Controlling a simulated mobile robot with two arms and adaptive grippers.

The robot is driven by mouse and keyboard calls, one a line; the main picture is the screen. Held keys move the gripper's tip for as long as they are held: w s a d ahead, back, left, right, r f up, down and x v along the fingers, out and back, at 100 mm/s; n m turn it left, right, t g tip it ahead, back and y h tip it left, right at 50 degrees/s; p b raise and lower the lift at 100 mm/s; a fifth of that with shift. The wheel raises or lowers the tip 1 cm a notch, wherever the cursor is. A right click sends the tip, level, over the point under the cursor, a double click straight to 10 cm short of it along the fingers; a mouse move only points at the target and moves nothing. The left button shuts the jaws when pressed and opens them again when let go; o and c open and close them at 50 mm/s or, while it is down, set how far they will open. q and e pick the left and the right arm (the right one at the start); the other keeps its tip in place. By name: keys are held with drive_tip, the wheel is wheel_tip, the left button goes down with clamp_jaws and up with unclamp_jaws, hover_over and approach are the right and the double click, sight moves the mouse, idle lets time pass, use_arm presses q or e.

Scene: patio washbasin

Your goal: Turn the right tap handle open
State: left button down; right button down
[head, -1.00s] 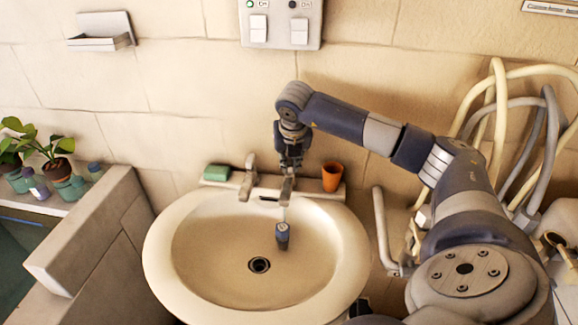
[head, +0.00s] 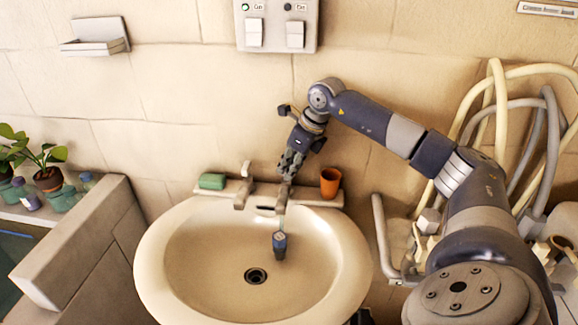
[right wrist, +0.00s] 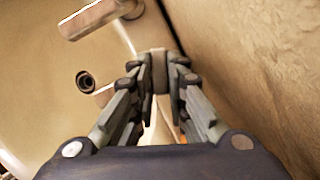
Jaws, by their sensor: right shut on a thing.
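The right tap handle (head: 284,192) stands at the back rim of the washbasin (head: 155,262). My right gripper (head: 287,176) comes down on it from the upper right, tilted. In the right wrist view the handle (right wrist: 159,66) shows as a brownish bar between the fingertips (right wrist: 161,84), and the gripper is shut on it. My left gripper is not in view.
An orange cup (head: 330,183) stands close right of the right handle, and a green soap bar (head: 212,181) lies left of the taps. A small dark blue object (head: 279,243) is in the basin near the drain (head: 256,276). Hoses (head: 500,130) hang at right.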

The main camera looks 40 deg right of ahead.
drive_tip(key=shift+w+d+r+n+y+p, duration=0.1)
drive_tip(key=shift+n+y+p, duration=0.1)
drive_tip(key=shift+n, duration=0.45)
drive_tip(key=shift+d+n+y+p, duration=0.1)
drive_tip(key=shift+n+y+p, duration=0.1)
drive_tip(key=shift+n, duration=0.45)
drive_tip(key=c, duration=1.6)
unclamp_jaws()
drive_tip(key=v, duration=1.2)
drive_tip(key=shift+w+d, duration=0.1)
drive_tip(key=shift+w, duration=0.15)
